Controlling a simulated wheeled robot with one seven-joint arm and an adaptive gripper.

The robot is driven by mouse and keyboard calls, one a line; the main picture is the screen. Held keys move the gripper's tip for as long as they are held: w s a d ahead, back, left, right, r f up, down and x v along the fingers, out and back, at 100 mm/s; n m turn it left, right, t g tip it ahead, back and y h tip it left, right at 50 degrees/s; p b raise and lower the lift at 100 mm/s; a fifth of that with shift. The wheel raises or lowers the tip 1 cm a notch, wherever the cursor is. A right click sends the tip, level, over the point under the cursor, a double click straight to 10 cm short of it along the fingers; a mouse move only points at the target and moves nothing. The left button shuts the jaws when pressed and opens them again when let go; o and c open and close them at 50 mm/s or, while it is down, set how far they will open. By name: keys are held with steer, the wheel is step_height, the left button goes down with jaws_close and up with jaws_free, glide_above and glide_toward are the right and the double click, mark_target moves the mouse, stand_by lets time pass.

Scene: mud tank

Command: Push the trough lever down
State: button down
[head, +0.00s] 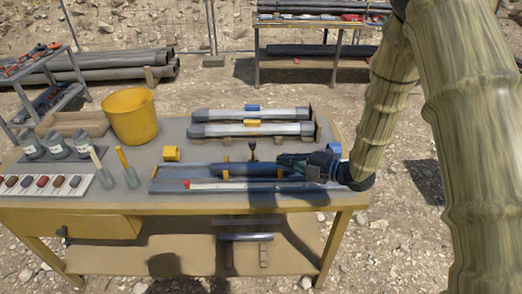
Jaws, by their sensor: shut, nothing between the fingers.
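A long shallow blue-grey trough (165,184) lies along the front of the table. A dark cylinder rests in it on yellow supports. A short upright lever with a dark knob (252,146) stands behind the cylinder, near the trough's back edge. It looks about upright. My gripper (281,159) comes in from the right, low over the right part of the trough. It is shut and empty, with its tip just right of the lever; I cannot tell whether they touch. A thin pale rod with a red end (187,184) lies along the trough's front.
Two grey tubes (240,129) on supports lie behind the trough. A yellow bucket (131,116), a yellow ring (171,154) and a blue ring (334,150) stand around it. Jars (55,146), brushes and a sample tray (50,184) fill the table's left.

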mark_target(253, 150)
steer(key=p+x, duration=0.1)
steer(key=x, duration=0.3)
steer(key=w+p+x, duration=0.1)
steer(key=p+x, duration=0.1)
steer(key=x, duration=0.2)
steer(key=d+p+x, duration=0.1)
steer(key=p+x, duration=0.1)
steer(key=x, duration=0.1)
steer(key=shift+w+a+f, duration=0.2)
steer(key=shift+w+a, duration=0.15)
steer(key=shift+a, duration=0.05)
steer(key=shift+w+a+f, duration=0.15)
steer(key=shift+w+f, duration=0.2)
steer(key=shift+w, duration=0.3)
